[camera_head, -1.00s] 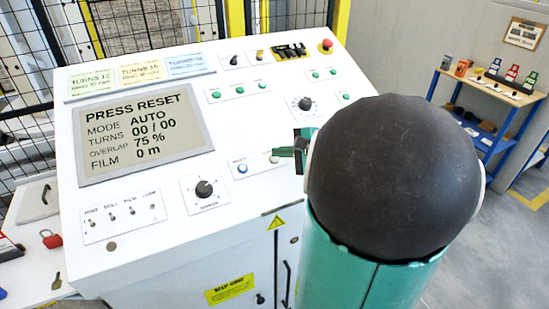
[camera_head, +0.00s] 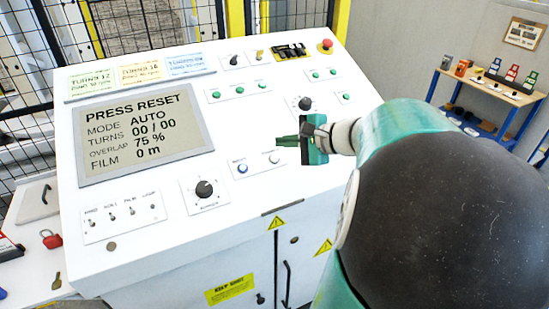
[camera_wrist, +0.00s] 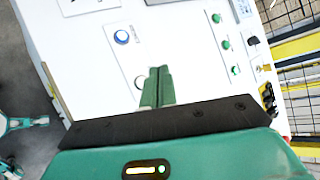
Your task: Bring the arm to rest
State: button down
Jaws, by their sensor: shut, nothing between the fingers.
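My gripper (camera_head: 288,141) is shut and empty in the head view. Its green fingers point left, over the white control panel (camera_head: 240,135), just above the plate with a blue button (camera_head: 242,169) and a white button (camera_head: 274,158). I cannot tell how far above the panel the fingers are. In the wrist view my closed gripper fingers (camera_wrist: 156,87) show at the middle, with the blue button (camera_wrist: 122,37) up and to their left. The white button is partly hidden by the fingers there. My arm reaches in from the right.
The panel's screen (camera_head: 143,132) reads PRESS RESET, MODE AUTO, TURNS 00 / 00. A red emergency button (camera_head: 326,45) is at the panel's top right, and a black knob (camera_head: 204,189) is below the screen. A blue-framed bench (camera_head: 490,95) stands at the right. Wire fencing is behind.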

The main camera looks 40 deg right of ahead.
dwell(0.6)
jog(key=s+a+f+n+g+y, duration=0.15)
jog(key=a+n+g, duration=0.5)
jog(key=a, duration=1.05)
jog(key=s+a+f+n+h, duration=0.1)
jog(key=s+a+n+h, duration=0.4)
jog(key=a+n, duration=0.5)
jog(key=s+n, duration=0.2)
jog(key=n, duration=0.2)
jog(key=shift+s+a, duration=0.2)
jog(key=shift+d+g, duration=0.15)
jog(key=shift+g, duration=0.1)
